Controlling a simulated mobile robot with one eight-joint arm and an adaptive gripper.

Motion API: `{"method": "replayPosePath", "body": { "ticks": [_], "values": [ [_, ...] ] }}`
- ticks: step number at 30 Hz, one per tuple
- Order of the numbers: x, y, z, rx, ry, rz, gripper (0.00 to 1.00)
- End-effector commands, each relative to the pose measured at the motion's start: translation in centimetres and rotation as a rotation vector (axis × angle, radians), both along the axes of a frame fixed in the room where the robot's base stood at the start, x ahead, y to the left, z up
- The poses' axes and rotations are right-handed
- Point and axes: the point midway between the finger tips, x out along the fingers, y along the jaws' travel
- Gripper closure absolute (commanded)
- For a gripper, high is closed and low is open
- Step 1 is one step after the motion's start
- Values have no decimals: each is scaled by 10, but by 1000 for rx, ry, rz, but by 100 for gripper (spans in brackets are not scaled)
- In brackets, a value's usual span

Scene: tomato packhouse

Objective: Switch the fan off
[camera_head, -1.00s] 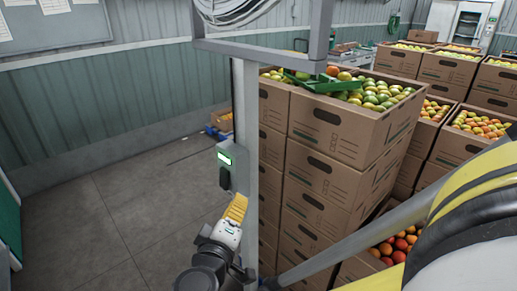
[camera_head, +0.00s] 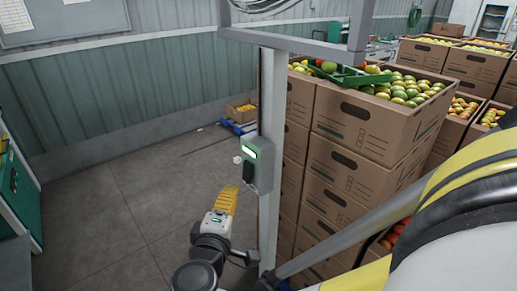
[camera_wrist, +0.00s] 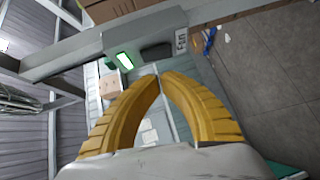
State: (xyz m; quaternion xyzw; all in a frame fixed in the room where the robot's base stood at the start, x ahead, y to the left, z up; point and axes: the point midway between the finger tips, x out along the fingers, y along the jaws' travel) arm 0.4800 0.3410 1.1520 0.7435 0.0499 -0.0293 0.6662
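A grey-green control box (camera_head: 261,168) is fixed to a grey metal post. It has a lit green-white display (camera_head: 250,152) and a black switch (camera_head: 248,173) below it. The fan's wire cage (camera_head: 262,4) is only partly in view at the top. My gripper (camera_head: 231,190), with yellow ribbed fingers, is left of and slightly below the box, apart from it in the picture. In the wrist view the fingertips (camera_wrist: 160,75) meet with nothing between them. The black switch (camera_wrist: 157,51) and display (camera_wrist: 125,61) lie just beyond the tips. The switch's position cannot be told.
The grey post (camera_head: 269,220) and a horizontal frame bar (camera_head: 290,43) stand close by. Stacked cartons (camera_head: 352,165) of tomatoes rise right of the post, with a green tray (camera_head: 350,76) on top. Floor (camera_head: 120,205) to the left is clear. A small carton (camera_head: 241,112) sits by the wall.

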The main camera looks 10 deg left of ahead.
Motion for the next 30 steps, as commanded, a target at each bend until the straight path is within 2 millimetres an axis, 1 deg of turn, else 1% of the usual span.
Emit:
{"method": "replayPosePath", "body": {
  "ticks": [1,6,10,12,15,21,30],
  "values": [
    [-8,26,-4,0,0,52,100],
    [29,30,-8,0,0,54,100],
    [55,29,-11,0,0,51,100],
    [63,20,-13,1,-1,50,100],
    [72,11,-14,1,-1,50,100],
    [80,4,-15,0,-1,51,100],
    [81,3,-14,-1,-1,50,100]
  ]
}}
